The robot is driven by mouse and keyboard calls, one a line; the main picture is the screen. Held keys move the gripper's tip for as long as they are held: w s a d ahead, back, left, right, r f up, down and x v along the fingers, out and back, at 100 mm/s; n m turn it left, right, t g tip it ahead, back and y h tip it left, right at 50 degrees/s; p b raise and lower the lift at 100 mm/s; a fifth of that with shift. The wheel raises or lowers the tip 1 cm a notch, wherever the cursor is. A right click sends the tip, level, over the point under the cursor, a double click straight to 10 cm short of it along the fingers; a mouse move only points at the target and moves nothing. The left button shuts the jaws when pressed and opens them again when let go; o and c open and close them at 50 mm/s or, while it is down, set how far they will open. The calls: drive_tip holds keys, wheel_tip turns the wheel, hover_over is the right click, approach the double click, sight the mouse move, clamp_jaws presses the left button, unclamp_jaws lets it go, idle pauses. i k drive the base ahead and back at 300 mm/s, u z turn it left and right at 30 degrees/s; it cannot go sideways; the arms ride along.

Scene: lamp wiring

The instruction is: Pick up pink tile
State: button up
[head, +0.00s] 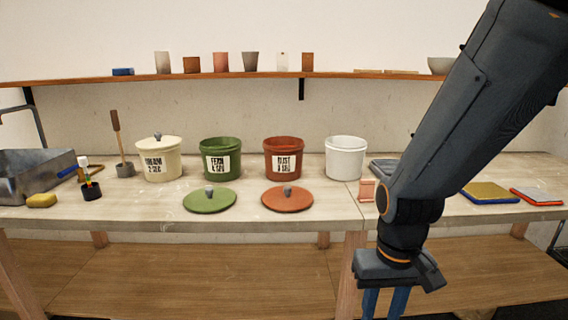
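A small pink tile (366,191) stands near the front edge of the workbench, right of the white bucket and close beside my arm in the picture. It looks upright, and my arm may cover its right side. My gripper (385,304) hangs in front of the bench, below the level of its top, pointing down. Its two blue fingers are apart with nothing seen between them, so it looks open. The fingertips are cut off by the bottom of the picture.
Cream, green, red and white buckets (345,157) stand along the bench (330,212). A green lid (209,200) and a red lid (287,198) lie in front. Glaze-like flat pads (489,192) lie at right. A metal basin (35,172) is at left.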

sight(367, 186)
drive_tip(key=z, duration=0.05)
drive_tip(key=k, duration=0.5)
drive_tip(key=u, duration=0.5)
drive_tip(key=i, duration=1.25)
drive_tip(key=z, duration=0.75)
